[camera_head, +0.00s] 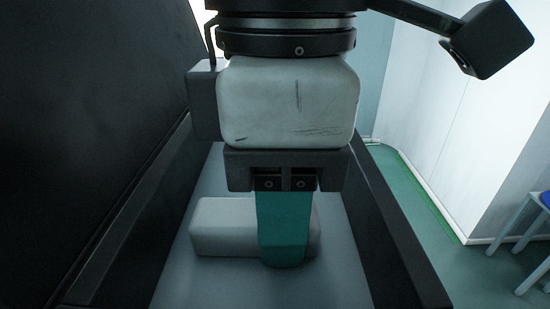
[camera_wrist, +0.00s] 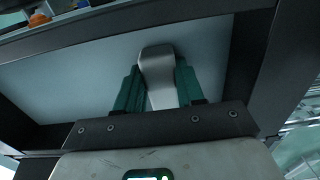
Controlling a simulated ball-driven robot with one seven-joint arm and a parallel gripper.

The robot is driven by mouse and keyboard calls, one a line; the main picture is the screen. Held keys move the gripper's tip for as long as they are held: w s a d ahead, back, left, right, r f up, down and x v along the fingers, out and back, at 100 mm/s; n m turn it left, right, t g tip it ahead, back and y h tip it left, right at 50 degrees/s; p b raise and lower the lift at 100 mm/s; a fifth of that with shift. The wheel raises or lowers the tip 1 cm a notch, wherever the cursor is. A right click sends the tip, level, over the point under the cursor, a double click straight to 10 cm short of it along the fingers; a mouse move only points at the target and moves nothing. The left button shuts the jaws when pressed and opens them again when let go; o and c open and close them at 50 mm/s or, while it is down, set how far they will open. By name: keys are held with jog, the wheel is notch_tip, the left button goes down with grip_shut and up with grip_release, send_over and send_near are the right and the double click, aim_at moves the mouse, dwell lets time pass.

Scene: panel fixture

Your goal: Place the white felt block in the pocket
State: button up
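The white felt block (camera_head: 222,228) is a pale, round-edged block lying on its side, long side across the head view. It appears to rest on the pale floor between dark walls. My gripper (camera_head: 283,262) points straight down at the block's right part, one teal finger hiding some of it and the other finger out of sight. In the wrist view, the block (camera_wrist: 158,68) lies between the two teal fingers of my gripper (camera_wrist: 157,82), one on each side. I cannot tell whether they press on it. I cannot make out a pocket for certain.
The pale floor (camera_head: 195,285) is bounded by a dark wall at left (camera_head: 125,225) and another at right (camera_head: 400,235). A tall dark panel (camera_head: 75,110) stands at far left. A white stool (camera_head: 520,235) is at far right. Small coloured things (camera_wrist: 40,18) lie beyond the rim in the wrist view.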

jog(key=o, duration=0.4)
jog(key=shift+r, duration=0.1)
notch_tip(320, 180, up, 12)
dwell(0.5)
